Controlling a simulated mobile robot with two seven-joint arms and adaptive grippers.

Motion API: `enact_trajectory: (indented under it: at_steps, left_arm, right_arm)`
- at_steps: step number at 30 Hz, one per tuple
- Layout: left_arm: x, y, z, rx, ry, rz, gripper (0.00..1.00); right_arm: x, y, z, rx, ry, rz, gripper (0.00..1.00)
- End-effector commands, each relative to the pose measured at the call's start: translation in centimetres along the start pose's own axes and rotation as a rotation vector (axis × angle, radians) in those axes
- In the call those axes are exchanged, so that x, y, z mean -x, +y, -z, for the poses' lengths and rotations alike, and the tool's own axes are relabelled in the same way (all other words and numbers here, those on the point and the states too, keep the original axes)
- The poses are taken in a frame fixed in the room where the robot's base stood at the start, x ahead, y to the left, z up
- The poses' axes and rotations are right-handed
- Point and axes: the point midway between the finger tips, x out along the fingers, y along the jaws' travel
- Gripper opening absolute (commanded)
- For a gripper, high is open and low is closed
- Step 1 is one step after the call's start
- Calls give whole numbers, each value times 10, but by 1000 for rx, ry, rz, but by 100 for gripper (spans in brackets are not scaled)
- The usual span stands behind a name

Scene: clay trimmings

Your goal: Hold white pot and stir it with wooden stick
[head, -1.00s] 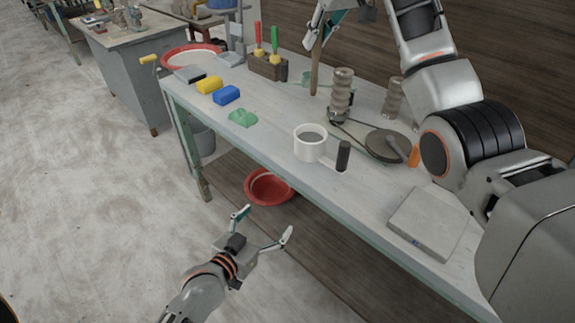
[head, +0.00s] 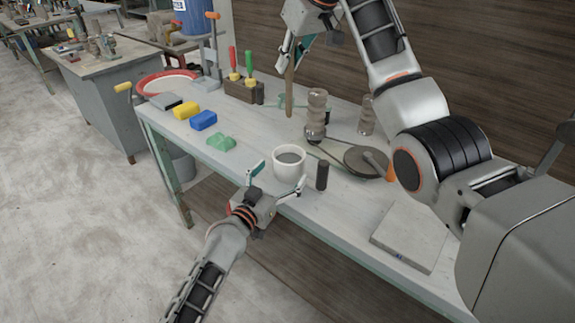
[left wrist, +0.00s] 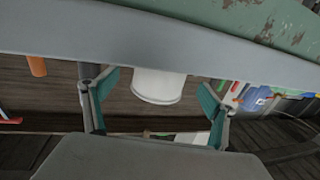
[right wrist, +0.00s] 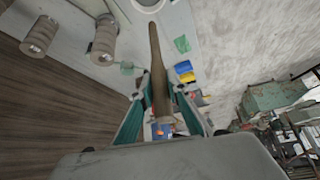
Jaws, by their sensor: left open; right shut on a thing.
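In the left wrist view the pot (left wrist: 158,86) shows between the open fingers (left wrist: 155,105). My right gripper (head: 293,52) is raised above the back of the table, shut on the wooden stick (head: 290,85), which hangs down. The right wrist view shows the stick (right wrist: 157,70) pointing toward the pot (right wrist: 149,4).
A green clay piece (head: 221,142), blue block (head: 203,120) and yellow block (head: 185,109) lie left of the pot. A grey slab (head: 410,237) lies at the right front.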

Motion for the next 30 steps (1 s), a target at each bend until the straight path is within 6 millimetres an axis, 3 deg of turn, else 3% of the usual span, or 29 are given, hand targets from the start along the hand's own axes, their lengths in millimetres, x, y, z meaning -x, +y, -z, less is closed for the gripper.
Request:
enact_trajectory:
  at_steps: [3, 9, 22, 27, 28, 30]
  left_arm:
    - [-21, 0, 1, -1, 0, 0, 85]
    - [-42, 0, 0, 0, 0, 0, 85]
    - [-50, 0, 0, -1, -1, 1, 85]
    - [-49, 0, 0, -1, -1, 1, 41]
    - [-49, 0, 0, -1, -1, 1, 35]
    - [-49, 0, 0, -1, -1, 1, 35]
  right_arm:
    - [0, 0, 0, 0, 0, 0, 1]
    - [0, 0, 0, 0, 0, 0, 1]
    - [0, 0, 0, 0, 0, 0, 1]
    - [0, 0, 0, 0, 0, 0, 1]
    - [0, 0, 0, 0, 0, 0, 1]
    - [0, 0, 0, 0, 0, 0, 1]
